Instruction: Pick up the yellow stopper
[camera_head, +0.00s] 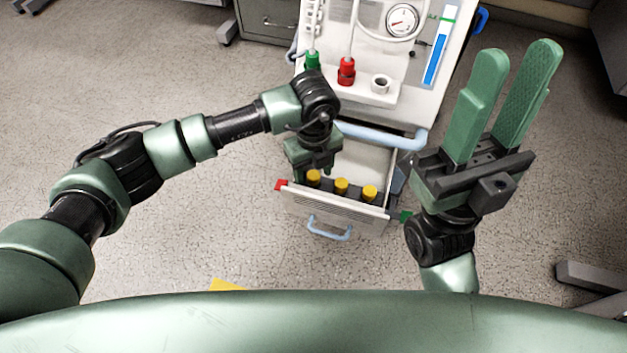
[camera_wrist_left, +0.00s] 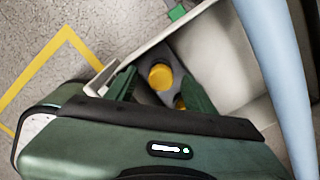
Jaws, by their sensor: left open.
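Three yellow stoppers stand in a row in the open drawer (camera_head: 345,224) in the head view: a left one (camera_head: 313,177), a middle one (camera_head: 341,185) and a right one (camera_head: 370,193). My left gripper (camera_head: 312,172) points down into the drawer at its left end, by the left stopper. In the left wrist view, a yellow stopper (camera_wrist_left: 160,77) shows between the open fingers of my left gripper (camera_wrist_left: 158,88). Another is mostly hidden by the right finger. Contact cannot be told. My right gripper (camera_head: 516,57) is open and empty, fingers up, right of the drawer.
The drawer belongs to a white cart (camera_head: 440,105) with a blue handle bar (camera_head: 385,137). A green connector (camera_head: 312,62), a red connector (camera_head: 346,72) and a gauge (camera_head: 402,20) are above. The floor around the drawer front is clear.

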